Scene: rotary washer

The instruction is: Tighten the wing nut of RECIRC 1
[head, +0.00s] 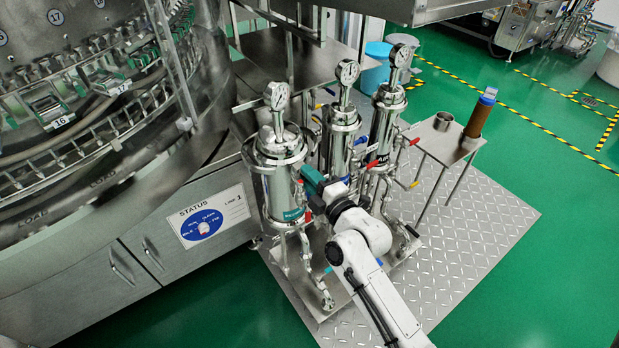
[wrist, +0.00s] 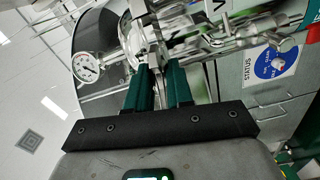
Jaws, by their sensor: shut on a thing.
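Three polished steel filter housings stand in a row, each topped by a round gauge: the left one (head: 277,150), the middle one (head: 341,135) and the right one (head: 387,115). I cannot read which is RECIRC 1. My gripper (head: 308,178) is between the left and middle housings, at the height of their upper bodies. In the wrist view its two green fingers (wrist: 162,68) are closed in on small steel clamp hardware by a housing lid, with a gauge (wrist: 88,67) to the left. The wing nut itself is hidden at the fingertips.
Pipes and valves with red (head: 413,142) and yellow handles crowd the housings. The rotary washer (head: 90,110) and its status sign (head: 208,218) are at left. A small steel stand (head: 440,142) holds a cup and a brown cylinder. The diamond-plate floor (head: 480,225) at right is clear.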

